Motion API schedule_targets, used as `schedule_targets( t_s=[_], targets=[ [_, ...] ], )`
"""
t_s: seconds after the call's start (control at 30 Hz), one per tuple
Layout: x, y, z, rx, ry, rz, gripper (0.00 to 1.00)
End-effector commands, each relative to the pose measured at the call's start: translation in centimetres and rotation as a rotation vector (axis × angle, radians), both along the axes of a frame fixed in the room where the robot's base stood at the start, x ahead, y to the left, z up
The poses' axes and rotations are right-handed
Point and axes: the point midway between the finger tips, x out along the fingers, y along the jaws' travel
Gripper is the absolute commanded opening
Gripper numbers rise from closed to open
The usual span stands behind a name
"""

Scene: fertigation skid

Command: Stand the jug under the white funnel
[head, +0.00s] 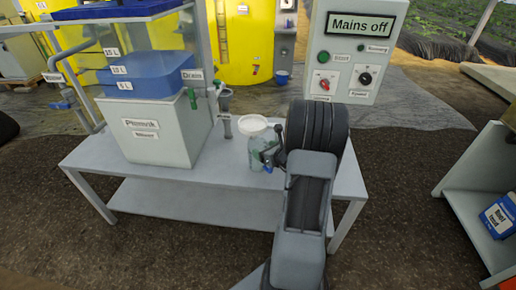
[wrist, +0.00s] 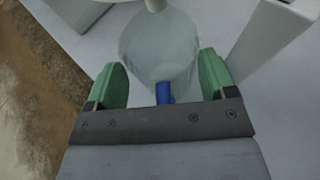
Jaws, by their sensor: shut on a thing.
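The clear jug (head: 257,155) stands upright at the front of the grey bench, though I cannot tell whether its base touches the bench. The white funnel (head: 253,124) shows just above and slightly left of the jug's top. In the wrist view the clear jug (wrist: 158,45) is between the green finger pads of my gripper (wrist: 162,82), which is shut on it. A small blue part (wrist: 163,93) shows at the jug's near side. A pale spout-like end (wrist: 155,4) shows over the jug at the top edge. My arm hides the jug's right side in the head view.
The Premix Mixer tank (head: 150,138) with a blue top stands left on the bench (head: 190,178). A Drain valve and grey pipe (head: 226,110) are just left of the funnel. The Mains off panel (head: 345,50) stands behind right. A shelf (head: 470,200) is far right.

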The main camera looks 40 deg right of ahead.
Motion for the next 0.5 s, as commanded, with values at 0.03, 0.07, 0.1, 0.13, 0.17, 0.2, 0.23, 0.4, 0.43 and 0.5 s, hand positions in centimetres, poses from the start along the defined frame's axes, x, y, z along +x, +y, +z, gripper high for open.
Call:
schedule_targets(
  t_s=[0.03, 0.07, 0.1, 0.13, 0.17, 0.2, 0.23, 0.4, 0.43, 0.5],
  targets=[
    [0.4, 0.0, 0.0, -0.001, -0.001, 0.0, 0.4],
    [0.5, 0.0, 0.0, -0.002, -0.001, 0.001, 0.4],
    [0.7, 0.0, 0.0, -0.002, 0.0, 0.001, 0.4],
    [0.8, 0.0, 0.0, -0.002, 0.0, 0.001, 0.4],
    [1.0, 0.0, 0.0, -0.002, 0.0, 0.001, 0.4],
    [1.3, 0.0, 0.0, -0.002, 0.0, 0.002, 0.4],
    [1.7, 0.1, 0.0, -0.002, 0.0, 0.003, 0.4],
    [4.4, 0.1, 0.0, -0.002, -0.001, 0.003, 0.4],
    [4.8, 0.2, -0.1, -0.002, -0.001, 0.004, 0.4],
    [4.6, 0.1, -1.1, 0.002, 0.002, -0.001, 0.4]
  ],
)
